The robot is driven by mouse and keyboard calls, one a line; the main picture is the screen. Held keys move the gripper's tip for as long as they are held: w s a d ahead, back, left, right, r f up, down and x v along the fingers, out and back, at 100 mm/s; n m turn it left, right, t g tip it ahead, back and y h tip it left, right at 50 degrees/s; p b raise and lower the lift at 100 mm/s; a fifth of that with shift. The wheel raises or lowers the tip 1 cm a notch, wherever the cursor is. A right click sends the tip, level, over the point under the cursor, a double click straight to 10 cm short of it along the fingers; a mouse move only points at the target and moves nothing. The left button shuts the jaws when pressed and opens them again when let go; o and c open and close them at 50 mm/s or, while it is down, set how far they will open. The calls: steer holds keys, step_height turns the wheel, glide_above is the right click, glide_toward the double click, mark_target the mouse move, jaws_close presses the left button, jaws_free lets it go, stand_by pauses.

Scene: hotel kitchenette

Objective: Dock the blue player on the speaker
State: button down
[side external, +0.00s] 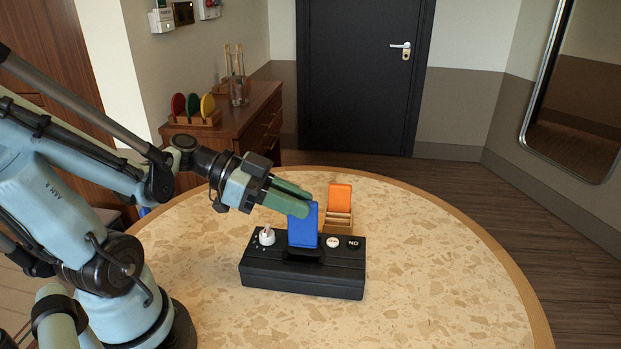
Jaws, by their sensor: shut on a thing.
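The blue player (303,226) stands upright at the middle of the black speaker's top. The speaker (303,277) is a long dark box on the round table. The player's lower edge meets the dock area (303,255) near the speaker's front; I cannot tell whether it is fully seated. My gripper (307,204), with green fingers, reaches in from the left and is shut on the player's upper part. The fingers hide part of its top left edge.
An orange player (340,198) stands in a wooden holder (338,222) just behind. The speckled table (430,270) is clear at the right and front.

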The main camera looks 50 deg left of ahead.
mark_target(288, 221)
steer(key=shift+f, duration=2.4)
steer(key=c, duration=1)
jaws_free()
steer(key=shift+v, duration=3.8)
steer(key=shift+d, duration=0.1)
